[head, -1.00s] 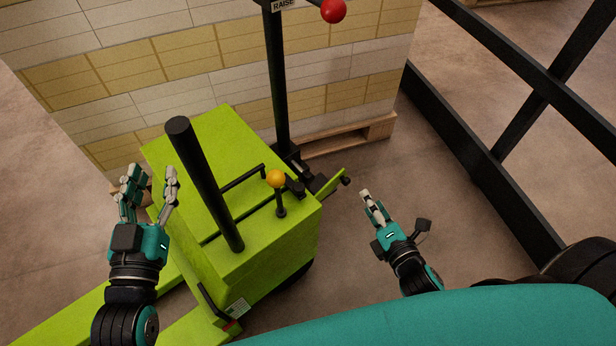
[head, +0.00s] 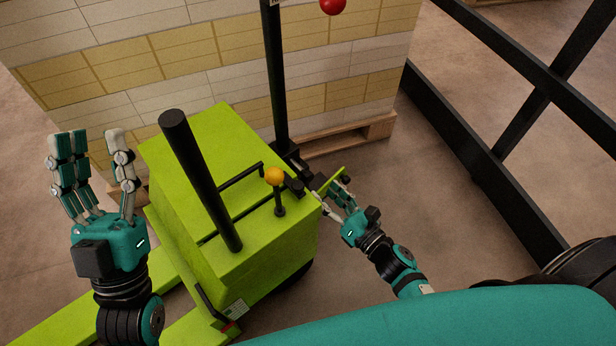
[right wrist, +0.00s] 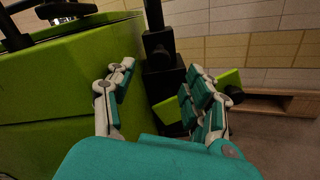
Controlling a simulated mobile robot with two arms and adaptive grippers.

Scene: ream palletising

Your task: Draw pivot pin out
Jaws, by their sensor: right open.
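A black upright post (head: 274,85) stands at the right side of the lime-green truck body (head: 230,150). At its foot are black pivot parts (head: 293,172), also between my spread fingers in the right wrist view (right wrist: 163,88). A green bar (right wrist: 168,110) with a black knob (right wrist: 232,84) reaches out there, partly behind my fingers. I cannot tell which black part is the pivot pin. My right gripper (head: 335,198) is open and empty-looking beside these parts. My left gripper (head: 97,150) is open and empty, left of the truck body.
An orange-yellow ball lever (head: 275,177), a black rail and a thick black column (head: 200,180) stand on the truck body. A red knob (head: 332,5) is at the top. Stacked reams (head: 180,60) on a wooden pallet (head: 350,136) stand behind. A black barrier (head: 480,150) runs along the right.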

